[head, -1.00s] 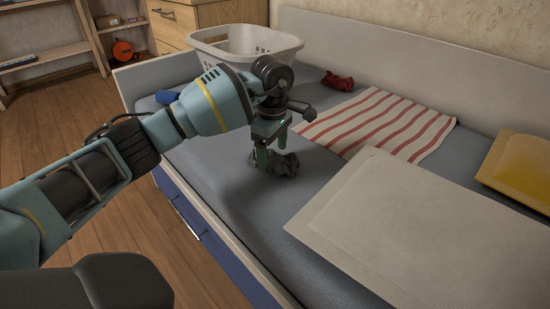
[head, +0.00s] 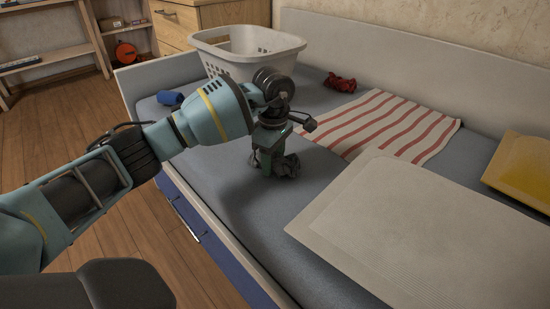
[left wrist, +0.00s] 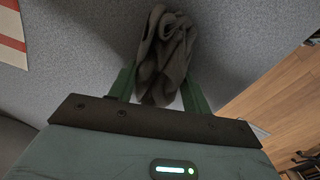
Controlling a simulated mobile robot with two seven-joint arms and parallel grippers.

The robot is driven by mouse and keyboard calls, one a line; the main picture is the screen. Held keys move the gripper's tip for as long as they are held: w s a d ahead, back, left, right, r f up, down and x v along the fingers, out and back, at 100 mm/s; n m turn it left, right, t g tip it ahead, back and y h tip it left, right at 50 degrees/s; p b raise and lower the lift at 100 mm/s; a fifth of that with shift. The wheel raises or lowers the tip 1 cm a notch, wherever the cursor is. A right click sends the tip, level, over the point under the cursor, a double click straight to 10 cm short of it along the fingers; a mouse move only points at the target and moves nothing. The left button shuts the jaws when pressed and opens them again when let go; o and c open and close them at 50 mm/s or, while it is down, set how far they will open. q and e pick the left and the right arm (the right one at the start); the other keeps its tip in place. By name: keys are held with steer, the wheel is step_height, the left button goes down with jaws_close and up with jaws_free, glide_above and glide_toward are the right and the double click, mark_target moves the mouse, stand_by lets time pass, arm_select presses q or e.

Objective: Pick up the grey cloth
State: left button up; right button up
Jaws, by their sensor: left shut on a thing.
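The grey cloth (head: 287,165) is a dark crumpled bundle on the grey-blue bed surface, partly hidden behind my gripper in the head view. My left gripper (head: 268,168) points down and is shut on it. In the left wrist view the cloth (left wrist: 166,55) bunches between the two green fingers of the gripper (left wrist: 158,90). I cannot tell whether the cloth is clear of the mattress. My right gripper is not in view.
A white laundry basket (head: 248,54) stands at the bed's far end. A red cloth (head: 340,82), a blue cloth (head: 170,98), a red-striped cloth (head: 395,126), a pale flat piece (head: 400,225) and a yellow piece (head: 525,168) lie on the bed (head: 240,215). The back panel borders the right.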

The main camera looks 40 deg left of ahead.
arm_select(q)
steer(key=shift+r, duration=0.1)
